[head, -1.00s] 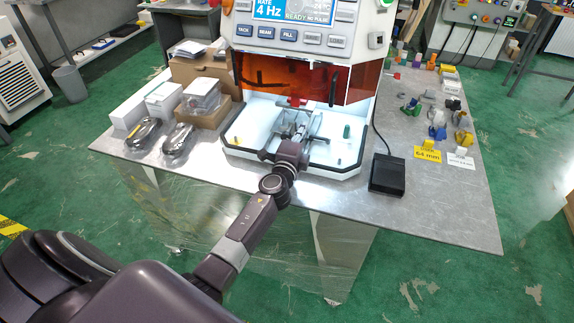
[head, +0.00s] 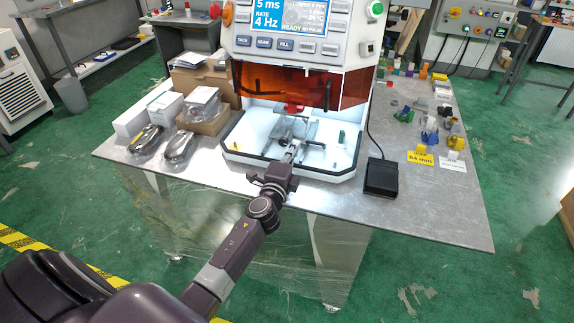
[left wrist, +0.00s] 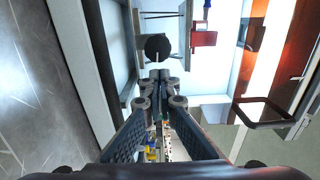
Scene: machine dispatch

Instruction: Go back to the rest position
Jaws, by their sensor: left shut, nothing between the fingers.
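My left gripper (head: 291,152) reaches in from the lower left, at the front edge of the white machine's lit work chamber (head: 236,150). Its fingers point into the chamber over the front rim. In the left wrist view its fingertips (left wrist: 160,78) are together and hold nothing. A metal fixture (head: 284,130) stands in the chamber beyond the fingers, and a small green part (head: 342,137) stands at its right. A red block (left wrist: 204,39) and a dark round piece (left wrist: 158,46) show ahead of the fingers in the left wrist view. My right gripper is not in view.
An orange shield (head: 345,90) hangs above the chamber opening. A black pedal (head: 381,177) lies right of the machine on the metal table (head: 430,210). Boxes (head: 205,105) and two bagged parts (head: 178,146) lie left. Several coloured parts and a yellow label (head: 420,158) lie right.

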